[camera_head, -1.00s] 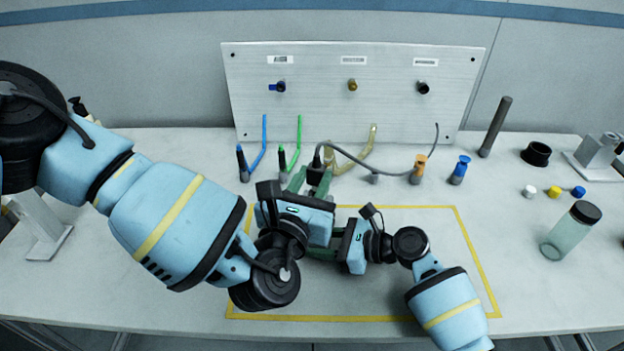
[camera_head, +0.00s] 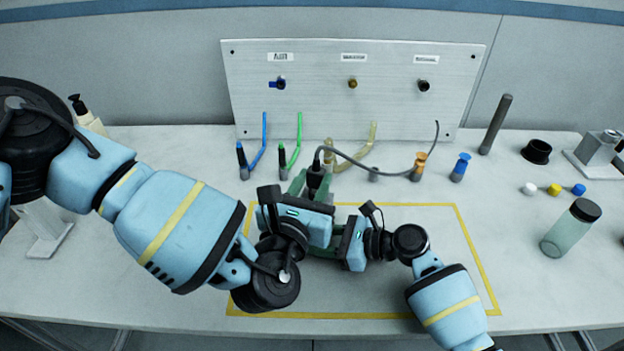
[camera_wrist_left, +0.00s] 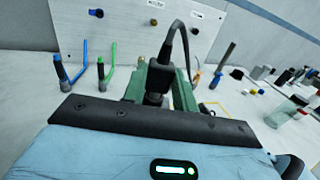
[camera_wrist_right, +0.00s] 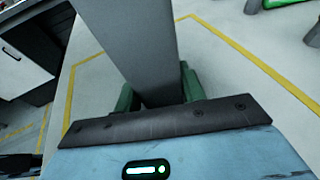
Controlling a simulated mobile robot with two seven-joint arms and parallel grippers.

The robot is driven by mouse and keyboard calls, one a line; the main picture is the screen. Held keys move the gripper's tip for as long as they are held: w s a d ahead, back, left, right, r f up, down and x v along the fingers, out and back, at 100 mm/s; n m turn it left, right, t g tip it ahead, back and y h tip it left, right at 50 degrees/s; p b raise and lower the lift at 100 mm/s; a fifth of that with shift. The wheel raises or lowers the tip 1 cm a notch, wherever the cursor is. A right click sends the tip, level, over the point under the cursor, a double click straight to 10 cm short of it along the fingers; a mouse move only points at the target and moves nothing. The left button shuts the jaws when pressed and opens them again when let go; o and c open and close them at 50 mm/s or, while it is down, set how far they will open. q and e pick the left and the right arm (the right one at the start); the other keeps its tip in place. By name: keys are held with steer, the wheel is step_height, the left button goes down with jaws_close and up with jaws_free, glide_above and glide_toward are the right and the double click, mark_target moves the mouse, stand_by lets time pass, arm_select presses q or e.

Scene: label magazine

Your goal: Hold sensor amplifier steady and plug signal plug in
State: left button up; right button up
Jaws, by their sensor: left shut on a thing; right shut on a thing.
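My left gripper (camera_head: 309,187) is shut on the black signal plug (camera_head: 315,178). The plug's grey cable arches up from its top and runs right. In the left wrist view the plug (camera_wrist_left: 156,82) stands between the green fingers. My right gripper (camera_head: 322,251) is to the front right of the left one, close to it. The right wrist view shows its green fingers around a long grey body (camera_wrist_right: 145,50), apparently the sensor amplifier. In the head view the left hand hides most of this body. Whether the plug touches or sits in the amplifier cannot be seen.
A metal panel (camera_head: 310,110) with three labelled ports stands at the back. Blue (camera_head: 242,160), green (camera_head: 283,160), orange (camera_head: 418,166) and blue-topped (camera_head: 460,167) connectors stand before it. A yellow outline marks the work area. A bottle (camera_head: 571,229) and small caps are at right.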

arm_select(q)
steer(key=shift+f, duration=0.65)
arm_select(e)
steer(key=shift+r, duration=0.1)
arm_select(q)
steer(key=o, duration=1.1)
steer(key=shift+o, duration=0.2)
steer(key=v, duration=1.2)
arm_select(e)
steer(key=o, duration=0.8)
steer(key=shift+o, duration=0.2)
steer(key=shift+d, duration=0.1)
